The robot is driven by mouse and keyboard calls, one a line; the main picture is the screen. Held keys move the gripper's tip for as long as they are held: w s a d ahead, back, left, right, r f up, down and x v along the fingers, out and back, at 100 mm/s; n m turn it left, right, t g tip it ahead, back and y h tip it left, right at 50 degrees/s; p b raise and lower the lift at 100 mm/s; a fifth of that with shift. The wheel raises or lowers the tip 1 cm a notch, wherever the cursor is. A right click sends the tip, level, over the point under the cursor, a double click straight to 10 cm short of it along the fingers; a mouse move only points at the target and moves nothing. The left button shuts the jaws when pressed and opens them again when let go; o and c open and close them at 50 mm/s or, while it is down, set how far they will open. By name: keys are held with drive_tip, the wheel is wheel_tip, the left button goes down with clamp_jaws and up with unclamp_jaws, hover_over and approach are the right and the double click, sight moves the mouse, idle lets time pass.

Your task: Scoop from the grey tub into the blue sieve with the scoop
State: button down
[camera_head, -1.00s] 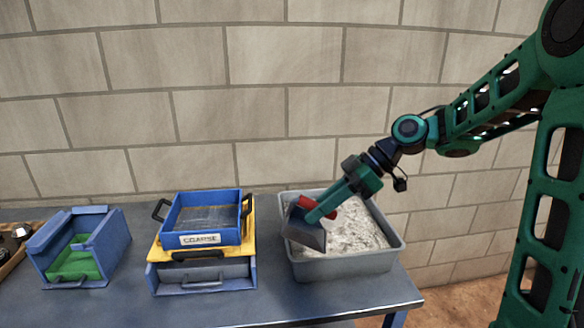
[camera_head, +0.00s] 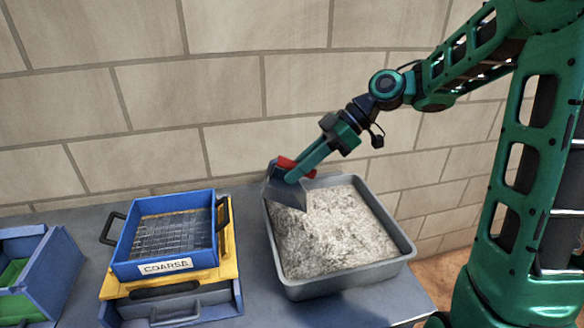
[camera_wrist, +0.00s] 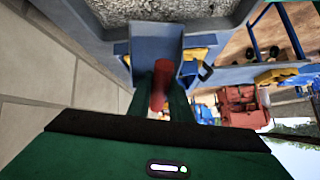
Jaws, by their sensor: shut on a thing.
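The grey tub (camera_head: 345,283) stands on the table, filled with pale grey grit. My gripper (camera_head: 300,172) is shut on the red handle (camera_head: 290,164) of the scoop. The scoop's grey-blue pan (camera_head: 286,190) is over the tub's back left corner, tilted; I cannot tell whether it touches the grit or carries any. In the wrist view the pan (camera_wrist: 155,42) is beyond the red handle (camera_wrist: 160,82), between my fingers. The blue sieve (camera_head: 165,268), labelled COARSE, is left of the tub, its mesh bare.
The sieve rests on a yellow frame (camera_head: 228,262) above a blue-grey drawer box (camera_head: 215,306). A blue box with a green inside (camera_head: 45,275) stands at the far left. A block wall (camera_head: 160,90) is close behind the table. A table gap separates sieve and tub.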

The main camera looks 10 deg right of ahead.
sight(301, 201)
drive_tip(key=shift+a, duration=0.45)
drive_tip(key=shift+s+f, duration=0.1)
drive_tip(key=shift+y, duration=0.6)
drive_tip(key=shift+s+d+f, duration=0.15)
drive_tip(key=shift+d+f, duration=0.5)
drive_tip(key=shift+f, duration=0.5)
drive_tip(key=shift+s+d+f, duration=0.2)
drive_tip(key=shift+d+f, duration=0.4)
drive_tip(key=shift+f, duration=0.55)
drive_tip(key=shift+s+d+f, duration=0.15)
drive_tip(key=shift+d+f, duration=0.5)
drive_tip(key=shift+f, duration=0.5)
drive_tip(key=shift+s+d+f+h, duration=0.65)
drive_tip(key=shift+d+f+h, duration=1.35)
drive_tip(key=shift+d, duration=0.75)
wheel_tip(301, 201, up, 9)
drive_tip(key=a+g+h, duration=0.1)
drive_tip(key=a+h, duration=0.1)
drive_tip(key=h, duration=0.1)
drive_tip(key=shift+w+f, duration=0.2)
